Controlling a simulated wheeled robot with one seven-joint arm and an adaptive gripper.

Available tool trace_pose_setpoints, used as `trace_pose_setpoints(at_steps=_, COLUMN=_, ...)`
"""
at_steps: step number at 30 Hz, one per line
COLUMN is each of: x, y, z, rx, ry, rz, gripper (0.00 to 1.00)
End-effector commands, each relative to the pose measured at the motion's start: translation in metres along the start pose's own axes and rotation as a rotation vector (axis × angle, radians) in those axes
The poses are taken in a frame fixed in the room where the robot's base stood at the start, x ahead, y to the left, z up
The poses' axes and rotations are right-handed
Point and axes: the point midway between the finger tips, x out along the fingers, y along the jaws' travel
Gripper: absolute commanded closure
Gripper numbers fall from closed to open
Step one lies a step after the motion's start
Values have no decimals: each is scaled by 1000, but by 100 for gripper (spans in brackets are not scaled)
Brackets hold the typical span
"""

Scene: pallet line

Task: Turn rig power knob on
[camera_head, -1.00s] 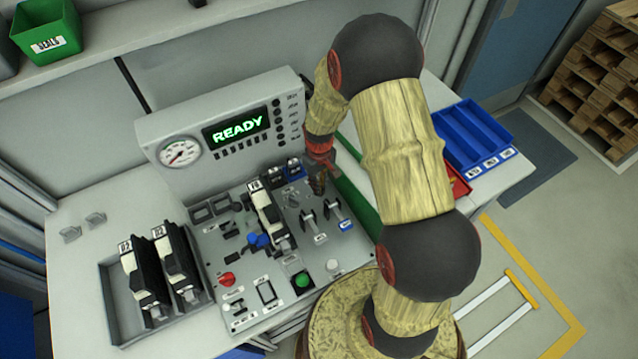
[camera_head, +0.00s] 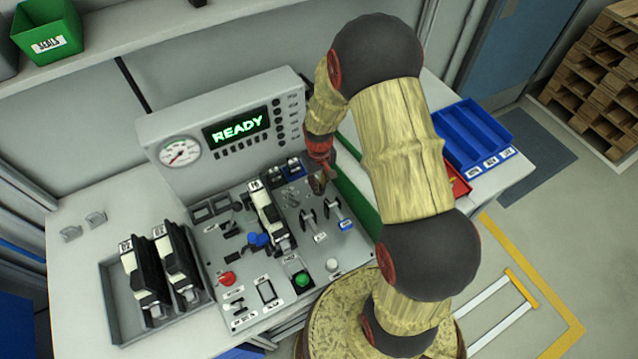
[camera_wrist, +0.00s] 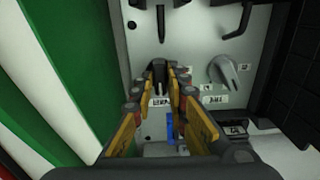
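My gripper (camera_wrist: 161,88) points down at the right part of the rig's panel (camera_head: 215,265); in the head view (camera_head: 318,184) it is small and partly hidden. In the wrist view its yellow-padded fingers are apart. A dark knob (camera_wrist: 158,70) stands between and just beyond the fingertips, with visible gaps at its sides. A grey pointer knob (camera_wrist: 224,72) is to the right of the fingers there. Labels lie below both knobs, too small to read surely, so I cannot tell which is rig power. The rig display (camera_head: 237,128) reads READY in green.
Levers (camera_head: 308,216) stand near the gripper on the panel. A green strip (camera_wrist: 82,60) runs close beside the fingers. A tray (camera_head: 112,290) with two valves is left; a blue bin (camera_head: 470,135) is right.

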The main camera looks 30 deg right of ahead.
Motion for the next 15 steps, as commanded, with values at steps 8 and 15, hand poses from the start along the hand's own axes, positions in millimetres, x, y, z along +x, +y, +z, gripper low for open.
trace_pose_setpoints(at_steps=8, x=0, y=0, z=1, rx=-1, ry=-1, rz=0, gripper=70)
trace_pose_setpoints(at_steps=15, x=0, y=0, z=1, rx=-1, ry=-1, rz=0, gripper=70)
